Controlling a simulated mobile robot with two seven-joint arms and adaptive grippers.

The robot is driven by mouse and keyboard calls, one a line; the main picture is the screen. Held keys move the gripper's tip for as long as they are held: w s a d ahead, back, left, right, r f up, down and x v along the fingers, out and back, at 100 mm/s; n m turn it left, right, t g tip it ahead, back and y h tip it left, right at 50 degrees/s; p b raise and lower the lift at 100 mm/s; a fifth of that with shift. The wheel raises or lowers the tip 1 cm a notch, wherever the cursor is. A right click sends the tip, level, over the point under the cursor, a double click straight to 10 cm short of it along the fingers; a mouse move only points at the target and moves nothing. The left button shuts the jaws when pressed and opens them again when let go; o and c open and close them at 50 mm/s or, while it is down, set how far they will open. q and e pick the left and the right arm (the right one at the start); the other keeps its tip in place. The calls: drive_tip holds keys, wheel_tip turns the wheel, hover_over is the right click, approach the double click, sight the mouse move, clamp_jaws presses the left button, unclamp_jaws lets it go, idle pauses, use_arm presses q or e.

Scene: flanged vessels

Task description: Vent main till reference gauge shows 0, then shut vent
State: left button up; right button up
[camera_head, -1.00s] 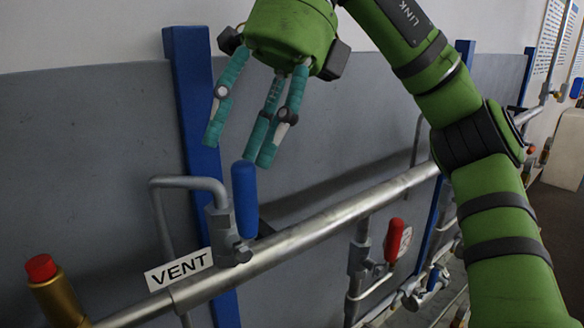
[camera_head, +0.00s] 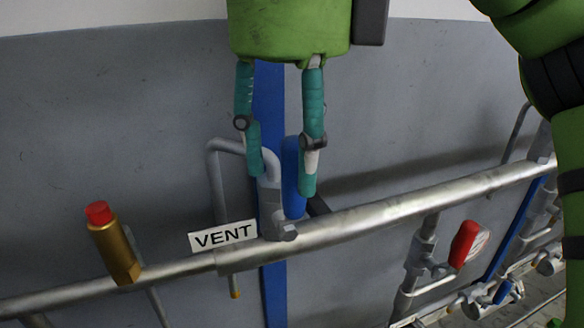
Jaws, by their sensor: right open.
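The vent valve has an upright blue handle (camera_head: 292,180) on a grey body (camera_head: 273,210), mounted on the silver main pipe (camera_head: 385,213). A white VENT label (camera_head: 223,236) is beside it on the left. My right gripper (camera_head: 281,181) points down at the valve, open. Its fingers show on either side of the handle, and the right finger overlaps the handle's right edge. I cannot tell whether they touch it. The reference gauge and my left gripper are not in view.
A brass fitting with a red cap (camera_head: 114,243) stands on the pipe to the left. A blue post (camera_head: 274,300) runs behind the vent. A red-handled valve (camera_head: 464,243) and a small blue handle (camera_head: 502,292) sit lower right. The grey wall is close behind.

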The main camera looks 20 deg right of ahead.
sight(292, 198)
drive_tip(key=shift+d+f, duration=0.15)
drive_tip(key=shift+f, duration=0.65)
drive_tip(key=shift+s+f, duration=0.15)
drive_tip(key=shift+f, duration=0.2)
clamp_jaws()
